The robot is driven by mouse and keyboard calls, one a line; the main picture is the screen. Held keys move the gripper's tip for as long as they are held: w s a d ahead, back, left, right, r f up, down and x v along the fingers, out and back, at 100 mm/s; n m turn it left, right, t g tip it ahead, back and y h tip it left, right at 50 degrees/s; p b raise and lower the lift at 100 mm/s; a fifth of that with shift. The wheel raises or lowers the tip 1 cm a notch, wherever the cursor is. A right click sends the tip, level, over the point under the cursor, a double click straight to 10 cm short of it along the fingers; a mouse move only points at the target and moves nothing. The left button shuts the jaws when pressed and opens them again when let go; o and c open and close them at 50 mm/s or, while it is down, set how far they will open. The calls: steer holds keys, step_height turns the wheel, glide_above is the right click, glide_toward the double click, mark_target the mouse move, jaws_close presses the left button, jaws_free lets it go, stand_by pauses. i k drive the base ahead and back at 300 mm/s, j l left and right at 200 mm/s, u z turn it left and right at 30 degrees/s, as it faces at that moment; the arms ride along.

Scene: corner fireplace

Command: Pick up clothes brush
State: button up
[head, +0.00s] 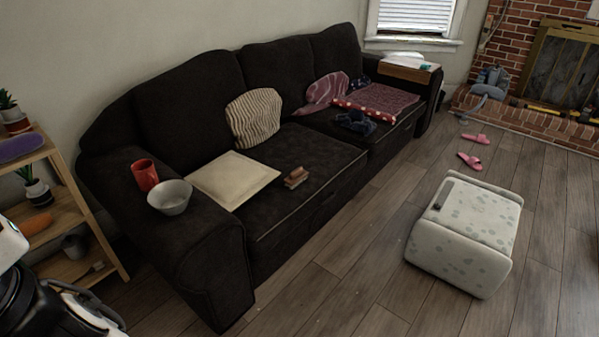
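A small brown wooden object that looks like the clothes brush (296,178) lies on the near seat cushion of the dark sofa (215,270), close to the cushion's front edge. It is small in the picture, so its bristles cannot be made out clearly. It lies just right of a cream square cushion (234,178), apart from it. White and black parts of my own body show at the lower left edge. My gripper is not in view.
A red mug (145,175) and a grey bowl (170,197) stand on the sofa's near armrest. A wooden shelf (62,215) is at left. A pale patterned ottoman (466,232) and pink slippers (470,161) are on the floor at right. Floor between sofa and ottoman is clear.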

mark_target(295, 178)
steer(key=i+l, duration=0.25)
steer(key=i, duration=0.25)
steer(key=i+l, duration=0.2)
steer(key=i, duration=0.3)
steer(key=i+l, duration=0.25)
steer(key=i, duration=0.25)
steer(key=i+l, duration=0.2)
steer(key=i, duration=0.3)
steer(key=i+l, duration=0.25)
steer(key=i, duration=0.25)
steer(key=i+l, duration=0.2)
steer(key=i, duration=0.3)
